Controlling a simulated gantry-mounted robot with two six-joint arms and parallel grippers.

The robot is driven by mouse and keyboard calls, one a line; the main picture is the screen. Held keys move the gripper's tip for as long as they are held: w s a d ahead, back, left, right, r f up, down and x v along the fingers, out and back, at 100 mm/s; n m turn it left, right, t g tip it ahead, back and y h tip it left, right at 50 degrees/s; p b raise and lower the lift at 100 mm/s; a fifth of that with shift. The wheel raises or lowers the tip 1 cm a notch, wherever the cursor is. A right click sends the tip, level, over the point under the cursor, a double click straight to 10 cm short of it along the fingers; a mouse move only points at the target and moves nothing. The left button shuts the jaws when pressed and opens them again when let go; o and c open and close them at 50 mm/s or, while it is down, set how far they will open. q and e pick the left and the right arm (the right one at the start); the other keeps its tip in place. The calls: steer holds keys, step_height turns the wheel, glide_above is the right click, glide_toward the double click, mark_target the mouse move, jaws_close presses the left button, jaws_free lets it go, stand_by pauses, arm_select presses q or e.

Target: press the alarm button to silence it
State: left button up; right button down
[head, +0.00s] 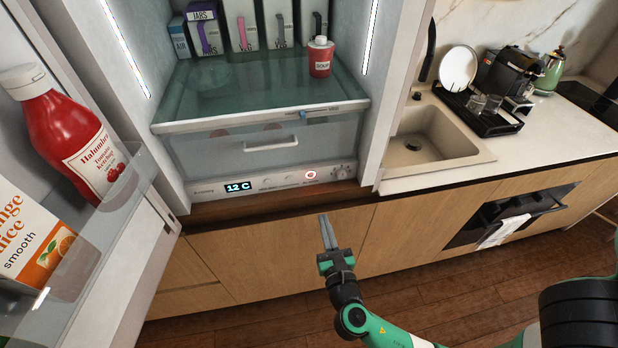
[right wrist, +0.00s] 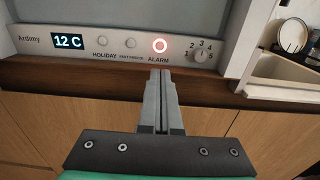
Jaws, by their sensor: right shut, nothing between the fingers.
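The alarm button (head: 311,174) glows with a red ring on the control panel along the bottom of the open fridge. In the right wrist view the alarm button (right wrist: 160,45) sits just above the printed word ALARM. My right gripper (head: 324,217) is shut and empty, below and in front of the panel. In the right wrist view its fingertips (right wrist: 160,72) appear just under the ALARM label, and they look apart from the button. The panel's display (head: 239,187) reads 12 C. My left gripper is not in view.
A dial (right wrist: 201,54) is right of the button, and two unlit buttons are to its left. The open fridge door with a ketchup bottle (head: 70,135) and juice carton (head: 28,240) stands at the left. A drawer (head: 270,143) is above the panel.

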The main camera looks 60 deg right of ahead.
mark_target(311, 177)
steer(key=b+x, duration=0.2)
steer(key=x, duration=1.1)
steer(key=shift+w+d, duration=0.2)
steer(key=shift+w+d+r, duration=0.1)
steer(key=shift+w, duration=0.05)
steer(key=shift+w+d, duration=0.2)
steer(key=shift+d, duration=0.15)
steer(key=shift+f, duration=0.35)
steer(key=shift+s, duration=0.1)
